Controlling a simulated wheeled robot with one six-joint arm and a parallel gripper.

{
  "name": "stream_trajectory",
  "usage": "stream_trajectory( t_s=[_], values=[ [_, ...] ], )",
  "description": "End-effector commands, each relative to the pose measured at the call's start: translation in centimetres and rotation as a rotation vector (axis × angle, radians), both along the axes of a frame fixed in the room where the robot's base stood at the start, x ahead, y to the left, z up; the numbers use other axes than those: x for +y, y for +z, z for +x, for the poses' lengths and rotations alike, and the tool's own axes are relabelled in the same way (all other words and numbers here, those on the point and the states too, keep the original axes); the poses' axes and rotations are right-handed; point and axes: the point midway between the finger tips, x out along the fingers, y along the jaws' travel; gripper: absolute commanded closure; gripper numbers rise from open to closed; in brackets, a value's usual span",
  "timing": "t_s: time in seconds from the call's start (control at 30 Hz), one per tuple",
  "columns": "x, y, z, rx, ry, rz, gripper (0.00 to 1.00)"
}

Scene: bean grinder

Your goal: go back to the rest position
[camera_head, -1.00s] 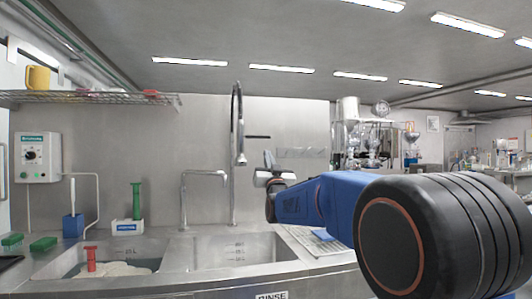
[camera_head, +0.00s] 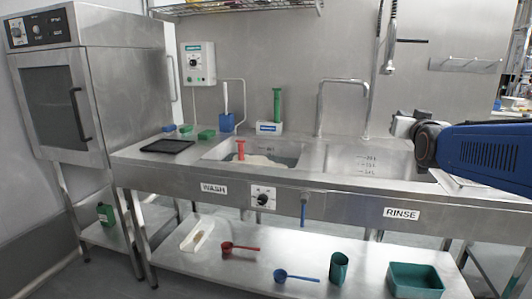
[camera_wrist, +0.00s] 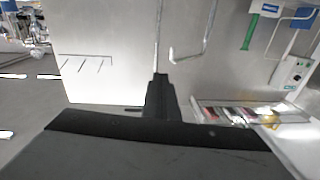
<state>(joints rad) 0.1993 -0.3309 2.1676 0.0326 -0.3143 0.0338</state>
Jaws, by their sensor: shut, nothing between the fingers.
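My gripper (camera_head: 402,122) is at the right of the head view, at the end of my blue and black arm. It is held in the air in front of the steel back wall, above the rinse basin (camera_head: 372,160), touching nothing that I can see. In the wrist view its dark fingers (camera_wrist: 160,88) are together, with nothing between them. The wrist picture is turned over, with the wall and taps hanging from the top.
The tall tap (camera_head: 388,50) and a lower bent tap (camera_head: 320,105) stand close left of my gripper. The wash basin (camera_head: 285,152) holds a red-handled tool (camera_head: 240,150). A steel oven (camera_head: 95,90) stands left. Scoops and a green tub (camera_head: 415,280) lie on the lower shelf.

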Motion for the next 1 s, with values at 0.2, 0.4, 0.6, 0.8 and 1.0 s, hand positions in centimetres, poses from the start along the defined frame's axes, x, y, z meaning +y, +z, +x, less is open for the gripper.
stream_trajectory(
  t_s=[0.2,0.4,0.6,0.8,1.0],
  values=[
    [4.9,-9.5,-7.2,0.333,0.073,0.041,1.0],
    [8.3,-18.0,-15.6,0.629,0.13,0.062,1.0],
    [10.6,-25.4,-24.9,0.91,0.18,0.068,1.0],
    [11.7,-30.3,-32.6,1.12,0.211,0.065,1.0],
    [12.0,-32.1,-35.7,1.205,0.222,0.064,1.0]
  ],
)
